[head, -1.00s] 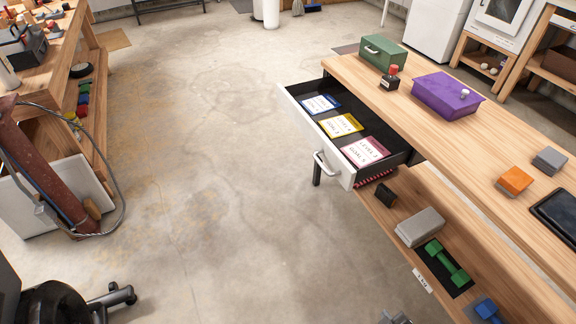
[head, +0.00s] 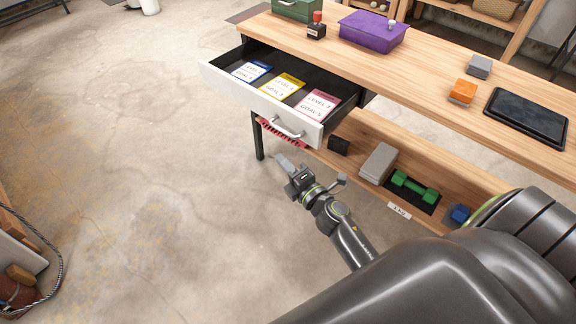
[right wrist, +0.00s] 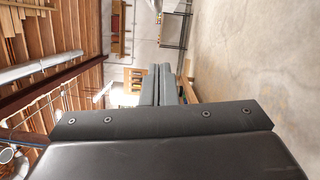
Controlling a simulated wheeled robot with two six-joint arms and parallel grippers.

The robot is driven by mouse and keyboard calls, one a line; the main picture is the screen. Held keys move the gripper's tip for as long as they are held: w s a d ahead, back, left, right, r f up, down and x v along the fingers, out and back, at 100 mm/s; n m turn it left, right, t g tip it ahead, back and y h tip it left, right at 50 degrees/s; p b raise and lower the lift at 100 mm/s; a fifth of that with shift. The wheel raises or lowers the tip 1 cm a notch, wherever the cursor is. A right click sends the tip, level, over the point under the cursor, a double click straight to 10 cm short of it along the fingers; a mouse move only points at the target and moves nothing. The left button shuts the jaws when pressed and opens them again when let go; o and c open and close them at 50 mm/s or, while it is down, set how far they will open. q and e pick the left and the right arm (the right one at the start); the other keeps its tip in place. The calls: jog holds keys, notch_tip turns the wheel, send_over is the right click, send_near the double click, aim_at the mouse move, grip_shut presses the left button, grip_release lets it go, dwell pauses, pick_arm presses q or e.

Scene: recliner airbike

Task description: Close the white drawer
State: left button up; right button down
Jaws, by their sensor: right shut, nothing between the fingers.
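The white drawer (head: 254,104) is pulled well out of the wooden table, with its front facing the open floor. Its metal bar handle (head: 287,128) is near the right end of the front. Blue, yellow and pink labelled cards lie inside it. My right gripper (head: 284,163) is shut and empty. In the head view it shows just below the handle, apart from it by the look of it. In the right wrist view the grey fingers (right wrist: 160,85) lie together with nothing between them. My left gripper is not in view.
The wooden tabletop (head: 420,75) carries a green box (head: 297,9), a stamp, a purple box (head: 372,31) and a black tablet (head: 527,117). Floor left of the drawer is clear.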

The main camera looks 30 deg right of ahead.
jog(key=w+d, duration=0.3)
jog(key=w, duration=0.4)
jog(key=shift+r, duration=0.45)
